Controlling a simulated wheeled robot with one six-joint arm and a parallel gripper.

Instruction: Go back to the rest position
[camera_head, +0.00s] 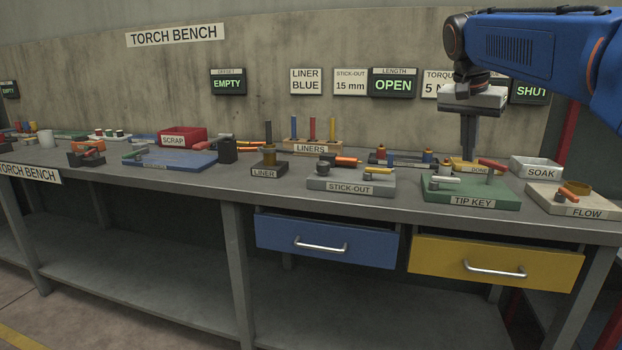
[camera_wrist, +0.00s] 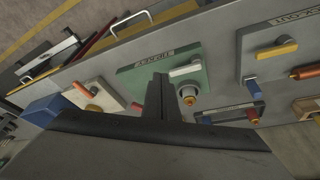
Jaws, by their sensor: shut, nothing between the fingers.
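My gripper (camera_head: 469,157) hangs down at the right of the bench in the head view, fingers together and empty. It is in front of the wall signs and above the back part of the bench, near the yellow tray labelled DONE. In the wrist view my gripper's fingers (camera_wrist: 158,88) point over the green TIP KEY block (camera_wrist: 136,77). I cannot tell the exact height of the fingertips above the bench.
The STICK-OUT block (camera_head: 350,187), FLOW block (camera_head: 570,203) and white SOAK box (camera_head: 536,168) stand around. The LINERS rack (camera_head: 312,147) has upright rods. A blue drawer (camera_head: 326,241) and a yellow drawer (camera_head: 496,265) are under the bench top. Signs hang on the wall behind.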

